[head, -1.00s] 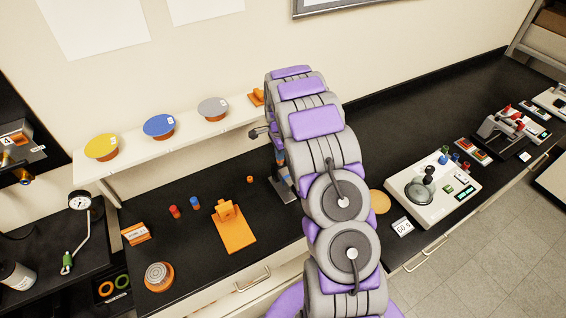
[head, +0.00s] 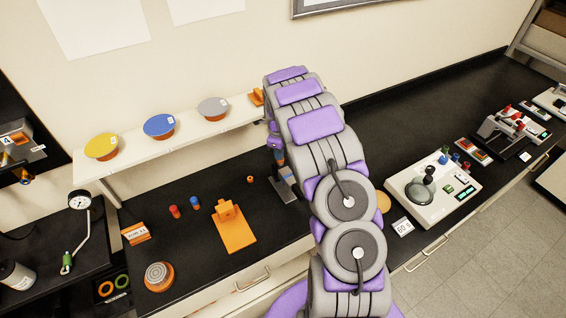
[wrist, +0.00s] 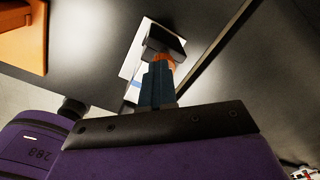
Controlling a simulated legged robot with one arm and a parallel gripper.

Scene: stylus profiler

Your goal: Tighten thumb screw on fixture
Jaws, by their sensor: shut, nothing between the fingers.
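The orange fixture (head: 235,232), a flat plate with an upright block, lies on the black bench left of my arm. A small orange knob-like piece (head: 250,179) lies behind it; I cannot tell if it is the thumb screw. A pale plate (wrist: 130,68) shows behind the fingers; contact cannot be told. An orange surface (wrist: 22,38) is at upper left. In the head view my arm mostly hides the gripper, near a dark grey plate (head: 288,192).
A white instrument (head: 445,205) stands right of my arm. Red (head: 174,211) and blue (head: 195,203) cylinders stand near the fixture. A shelf behind holds yellow (head: 102,147), blue (head: 159,126) and grey (head: 214,107) discs. The bench behind my arm at right is clear.

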